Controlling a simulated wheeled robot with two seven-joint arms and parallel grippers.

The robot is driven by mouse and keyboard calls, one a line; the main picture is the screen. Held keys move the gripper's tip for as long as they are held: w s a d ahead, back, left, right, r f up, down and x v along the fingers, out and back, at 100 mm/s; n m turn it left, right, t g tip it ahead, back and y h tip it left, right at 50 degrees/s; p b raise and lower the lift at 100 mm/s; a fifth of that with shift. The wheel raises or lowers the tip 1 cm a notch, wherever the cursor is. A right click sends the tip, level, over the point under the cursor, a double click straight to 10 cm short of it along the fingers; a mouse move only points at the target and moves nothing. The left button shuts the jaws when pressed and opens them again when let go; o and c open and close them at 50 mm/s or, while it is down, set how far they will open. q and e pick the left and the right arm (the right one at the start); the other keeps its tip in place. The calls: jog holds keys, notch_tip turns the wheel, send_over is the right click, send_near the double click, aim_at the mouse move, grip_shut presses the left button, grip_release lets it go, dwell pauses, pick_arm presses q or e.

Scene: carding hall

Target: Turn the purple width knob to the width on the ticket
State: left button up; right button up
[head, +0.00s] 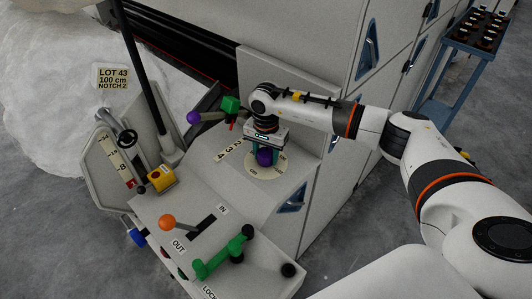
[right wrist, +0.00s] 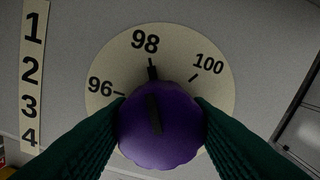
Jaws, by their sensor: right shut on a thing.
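The purple width knob (head: 265,158) sits on a round cream dial (head: 262,173) on the grey panel. My right gripper (head: 264,151) comes down over it, shut on the knob. In the right wrist view the green fingers press both sides of the knob (right wrist: 161,140). The dial (right wrist: 218,100) there reads 96, 98 and 100, and the knob's black pointer (right wrist: 153,73) is at 98. The white ticket (head: 113,77) reads LOT 43, 100 cm, NOTCH 2. My left gripper is not in view.
An orange-knobbed lever (head: 168,222) and a green handle (head: 222,256) are on the front panel. White fibre (head: 45,90) is heaped behind.

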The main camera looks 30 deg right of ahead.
jog(key=m+b, duration=0.2)
jog(key=shift+f+m, duration=0.1)
jog(key=shift+m, duration=0.2)
jog(key=m+b, duration=0.1)
jog(key=m, duration=0.1)
jog(key=shift+m, duration=0.4)
jog(key=m+b, duration=0.2)
jog(key=m, duration=0.1)
jog(key=shift+m+b, duration=0.5)
jog(key=shift+m, duration=1.1)
jog(key=shift+d+r, duration=0.1)
jog(key=shift+r, duration=0.1)
jog(key=o, duration=1)
